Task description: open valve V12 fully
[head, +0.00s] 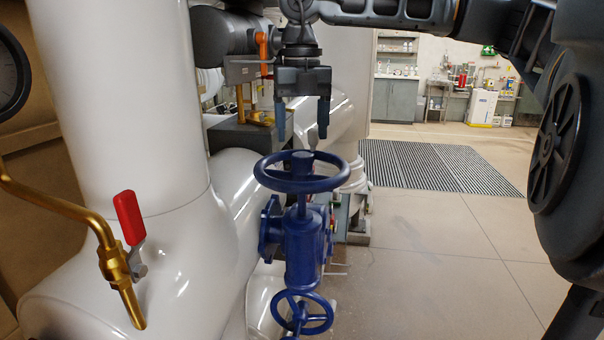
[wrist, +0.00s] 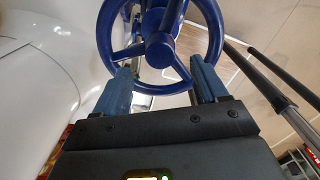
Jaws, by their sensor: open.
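A blue handwheel (head: 268,180) lies flat on top of a blue valve body (head: 303,250) in the middle of the head view. I cannot read any V12 label. My gripper (head: 302,132) hangs just above the wheel, pointing down, with its two blue fingers apart and nothing between them. In the wrist view the wheel's hub (wrist: 160,48) and spokes show beyond the gripper (wrist: 162,76). The fingertips overlap the near rim in that picture; I cannot tell whether they touch it.
A smaller blue handwheel (head: 302,312) is below on the same assembly. White pipes (head: 120,100) fill the left side, with a red-handled brass valve (head: 128,218). Open floor (head: 440,250) and a grating (head: 430,166) lie to the right.

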